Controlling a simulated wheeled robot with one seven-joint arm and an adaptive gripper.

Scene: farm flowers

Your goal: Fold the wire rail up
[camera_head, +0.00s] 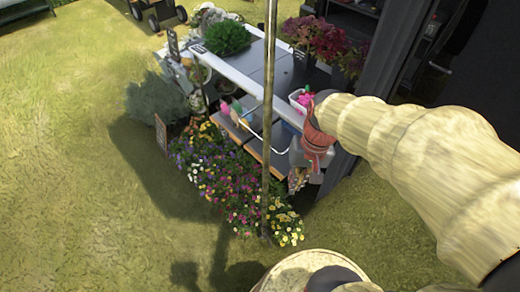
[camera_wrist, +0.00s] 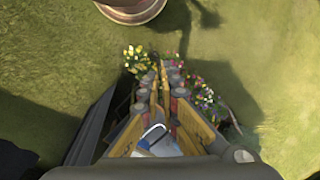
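The wire rail (camera_head: 264,137) is a thin pale bent wire at the front of the flower stand, above its dark orange-edged shelf boards (camera_head: 262,157). In the wrist view, a bent white-blue wire (camera_wrist: 152,131) shows low in the picture, between the bases of my gripper's fingers. My gripper (camera_wrist: 160,76) points down, its yellowish fingers converging toward close tips. I cannot tell whether they are open or shut, and no held object is visible. In the head view, my wrist reaches in from the right, close to the rail's right end; the gripper there is mostly hidden.
A thin upright pole (camera_head: 268,120) crosses the head view before the stand. Colourful flowers (camera_head: 225,180) grow along its front. A white basket (camera_head: 299,100) with pink contents and red-leaved plants (camera_head: 312,38) stand on top. A dark panel (camera_head: 372,70) is at right; open grass (camera_head: 70,170) lies left.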

